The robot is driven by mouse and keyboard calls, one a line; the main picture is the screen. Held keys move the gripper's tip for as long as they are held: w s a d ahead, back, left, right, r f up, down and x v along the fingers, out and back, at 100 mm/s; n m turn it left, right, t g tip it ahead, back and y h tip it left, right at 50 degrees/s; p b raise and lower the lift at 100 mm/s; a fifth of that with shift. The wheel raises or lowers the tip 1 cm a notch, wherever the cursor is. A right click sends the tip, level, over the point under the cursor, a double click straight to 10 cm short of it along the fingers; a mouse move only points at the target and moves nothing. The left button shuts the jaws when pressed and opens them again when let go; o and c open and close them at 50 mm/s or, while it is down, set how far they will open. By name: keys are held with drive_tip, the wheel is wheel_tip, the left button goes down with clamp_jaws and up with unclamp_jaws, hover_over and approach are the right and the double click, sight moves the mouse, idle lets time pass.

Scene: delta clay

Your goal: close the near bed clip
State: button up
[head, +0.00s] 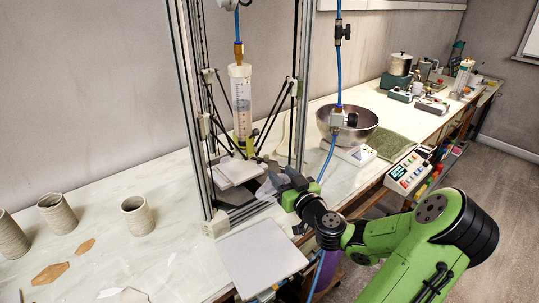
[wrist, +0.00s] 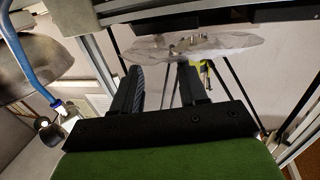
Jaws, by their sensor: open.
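The clay printer's bed carries stacked pale slabs (head: 236,170) inside its metal frame (head: 186,100). My gripper (head: 274,180) reaches in at the near right side of the frame, beside the slabs. In the wrist view my gripper (wrist: 160,72) has its two dark fingers apart, with nothing seen held between them. A thin greyish, see-through sheet (wrist: 225,46) lies just beyond the fingertips, with small metal parts (wrist: 174,50) at its edge. I cannot make out the near bed clip for certain; my gripper and the frame hide part of the bed's near edge.
A clay syringe (head: 241,98) hangs above the bed between black rods. A steel bowl (head: 368,127) stands right of the frame, with a blue hose (head: 329,160) nearby. A pale board (head: 260,258) lies in front. Clay cups (head: 137,214) stand left.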

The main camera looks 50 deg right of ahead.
sight(268, 158)
drive_tip(key=p+x, duration=0.1)
drive_tip(key=x, duration=0.7)
drive_tip(key=shift+w+d, duration=0.1)
clamp_jaws()
